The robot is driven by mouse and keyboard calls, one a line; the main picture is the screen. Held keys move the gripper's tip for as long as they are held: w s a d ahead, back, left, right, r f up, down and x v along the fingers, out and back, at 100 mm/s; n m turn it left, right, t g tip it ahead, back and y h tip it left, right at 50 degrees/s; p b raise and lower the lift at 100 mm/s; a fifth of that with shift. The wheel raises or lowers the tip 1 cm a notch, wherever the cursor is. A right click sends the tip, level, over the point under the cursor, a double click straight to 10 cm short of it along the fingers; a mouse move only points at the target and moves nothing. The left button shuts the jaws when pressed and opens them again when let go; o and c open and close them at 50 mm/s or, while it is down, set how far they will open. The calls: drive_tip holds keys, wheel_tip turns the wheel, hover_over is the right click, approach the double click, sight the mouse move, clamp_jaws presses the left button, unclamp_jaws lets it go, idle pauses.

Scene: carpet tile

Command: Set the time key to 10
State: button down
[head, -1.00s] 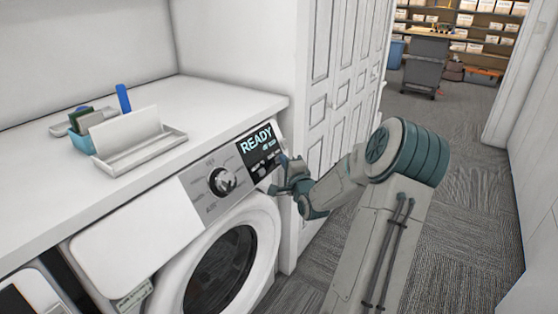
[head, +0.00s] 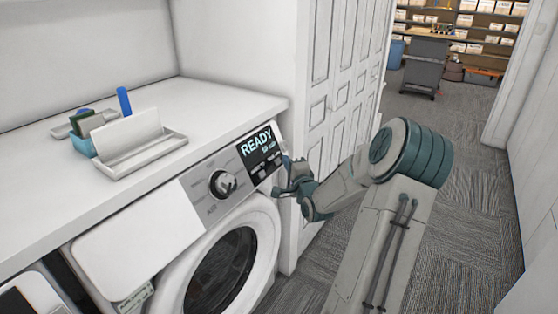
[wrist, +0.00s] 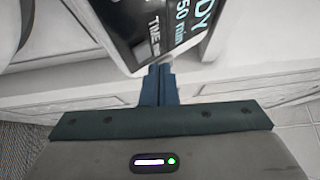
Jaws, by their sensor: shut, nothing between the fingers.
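The washer's black control display (head: 262,146) reads READY, with a smaller line under it. In the wrist view the display (wrist: 180,25) shows "50 min", and the TIME min label (wrist: 154,36) sits near its lower edge. Any key beside that label is hard to make out. My gripper (head: 277,190) is at the right end of the washer's panel. In the wrist view its blue fingers (wrist: 160,72) are shut and empty, tips close to the panel's lower edge. I cannot tell whether they touch it.
The round dial (head: 222,184) is left of the display, above the washer's round door (head: 220,272). A white panelled door (head: 325,120) stands close beyond my gripper; carpet is open to the right.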

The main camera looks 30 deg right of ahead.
drive_tip(key=s+p, duration=0.1)
drive_tip(key=s+d+r+p, duration=0.1)
drive_tip(key=s+r+p, duration=0.1)
drive_tip(key=s, duration=0.1)
drive_tip(key=shift+s+d+r, duration=0.1)
drive_tip(key=shift+d+r, duration=0.05)
drive_tip(key=shift+d, duration=0.2)
idle(3.2)
